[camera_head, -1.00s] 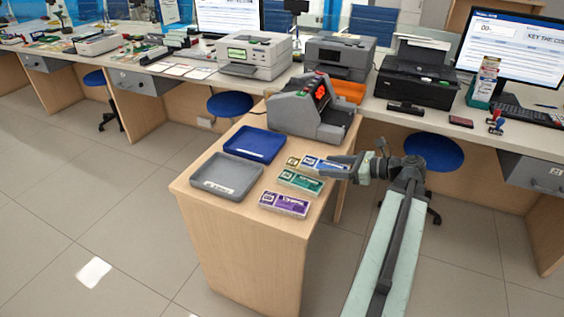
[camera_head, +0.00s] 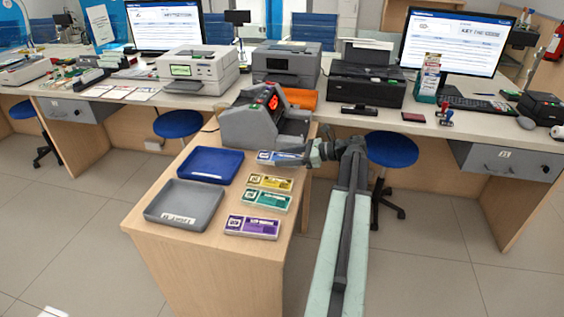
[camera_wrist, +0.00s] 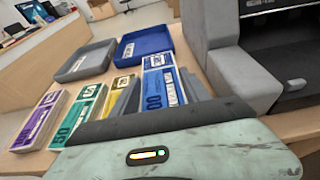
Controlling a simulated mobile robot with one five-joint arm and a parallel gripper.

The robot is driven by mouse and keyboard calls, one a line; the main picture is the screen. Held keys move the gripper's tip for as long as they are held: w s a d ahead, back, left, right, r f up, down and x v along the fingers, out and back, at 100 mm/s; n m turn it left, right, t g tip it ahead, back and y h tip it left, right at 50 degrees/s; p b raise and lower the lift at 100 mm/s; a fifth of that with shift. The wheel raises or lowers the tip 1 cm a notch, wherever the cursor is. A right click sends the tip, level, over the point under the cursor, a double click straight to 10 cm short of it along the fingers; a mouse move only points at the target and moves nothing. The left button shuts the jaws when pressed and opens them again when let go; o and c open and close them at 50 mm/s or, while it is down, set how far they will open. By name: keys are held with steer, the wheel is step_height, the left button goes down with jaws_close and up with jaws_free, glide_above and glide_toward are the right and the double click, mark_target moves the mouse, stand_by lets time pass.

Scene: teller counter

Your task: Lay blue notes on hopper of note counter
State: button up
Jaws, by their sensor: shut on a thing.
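The blue notes (camera_head: 276,158) are a flat banded bundle by the near side of the note counter. My gripper (camera_head: 297,158) is shut on them from the right. In the wrist view the blue notes (camera_wrist: 160,82) sit between the two grey fingers. They seem raised a little above the table, but the gap is hard to judge. The grey note counter (camera_head: 252,127) has a red lit display and stands at the back of the small table. In the wrist view its grey side (camera_wrist: 222,58) is close to the right of the blue notes. The hopper is not clearly visible.
Yellow (camera_head: 270,182), green (camera_head: 263,199) and purple notes (camera_head: 252,227) lie in a column on the wooden table (camera_head: 205,240). A blue tray (camera_head: 210,177) and a grey tray (camera_head: 184,219) lie left of them. Printers (camera_head: 286,62) stand on the long counter behind.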

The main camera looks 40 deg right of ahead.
mark_target(286, 169)
steer(key=shift+w+d, duration=0.1)
steer(key=shift+d, duration=0.05)
steer(key=shift+w+d+f, duration=0.15)
steer(key=shift+w+d, duration=0.15)
steer(key=shift+w, duration=0.2)
steer(key=f+b, duration=0.1)
steer(key=b, duration=0.1)
steer(key=f+b, duration=0.2)
steer(key=shift+s+d+f, duration=0.15)
steer(key=shift+s+f, duration=0.15)
steer(key=shift+s, duration=0.05)
steer(key=shift+w+r, duration=0.15)
steer(key=o, duration=1.4)
steer(key=p+v, duration=0.4)
steer(key=v, duration=0.8)
steer(key=shift+r, duration=0.15)
